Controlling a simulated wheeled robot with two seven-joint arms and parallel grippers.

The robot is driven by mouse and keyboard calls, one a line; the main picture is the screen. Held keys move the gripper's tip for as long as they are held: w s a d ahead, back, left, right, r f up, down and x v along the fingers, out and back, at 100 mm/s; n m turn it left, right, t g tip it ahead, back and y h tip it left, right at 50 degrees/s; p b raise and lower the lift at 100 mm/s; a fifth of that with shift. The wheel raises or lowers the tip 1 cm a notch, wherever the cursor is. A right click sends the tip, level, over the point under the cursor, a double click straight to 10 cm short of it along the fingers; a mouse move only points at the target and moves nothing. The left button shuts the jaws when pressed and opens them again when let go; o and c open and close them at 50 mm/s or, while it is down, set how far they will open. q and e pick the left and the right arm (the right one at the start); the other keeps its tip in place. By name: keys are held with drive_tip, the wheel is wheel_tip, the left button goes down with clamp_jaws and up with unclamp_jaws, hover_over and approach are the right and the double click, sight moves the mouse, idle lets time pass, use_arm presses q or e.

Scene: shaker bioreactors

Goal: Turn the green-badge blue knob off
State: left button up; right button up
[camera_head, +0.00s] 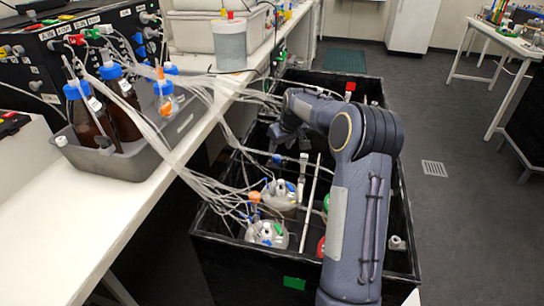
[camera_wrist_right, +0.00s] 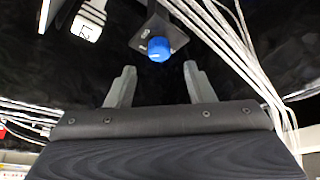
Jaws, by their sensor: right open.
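A blue knob (camera_wrist_right: 158,48) on a dark bracket shows in the right wrist view, just beyond the fingertips and roughly centred between them. My right gripper (camera_wrist_right: 158,72) is open, its two grey fingers apart and nothing between them. In the head view my right arm reaches into the black-walled enclosure, with the gripper (camera_head: 287,140) low near its left wall. A small blue part (camera_head: 277,159) shows just below it; I cannot tell whether it is the same knob. A green badge (camera_head: 294,283) is on the enclosure's near face. My left gripper is not in view.
Two vessels with tubing (camera_head: 267,234) stand inside the enclosure near its front left. Clear tubes (camera_head: 205,175) run from the white bench (camera_head: 120,215) over the left wall. A grey tray (camera_head: 110,163) with brown bottles is on the bench. A red badge (camera_head: 350,86) marks the far end.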

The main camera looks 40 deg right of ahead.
sight(277, 156)
drive_tip(key=x, duration=0.5)
drive_tip(key=shift+w+f, duration=0.1)
drive_tip(key=shift+f, duration=0.3)
drive_tip(key=c, duration=1)
drive_tip(key=m, duration=0.2)
drive_tip(key=m+h, duration=0.1)
drive_tip(key=m, duration=0.1)
drive_tip(key=shift+a+r+g+h+p, duration=0.15)
drive_tip(key=shift+g+h+p, duration=0.15)
drive_tip(key=shift+w+m+g+h+p, duration=0.1)
drive_tip(key=shift+m+g+h+p, duration=0.45)
drive_tip(key=shift+m, duration=1.85)
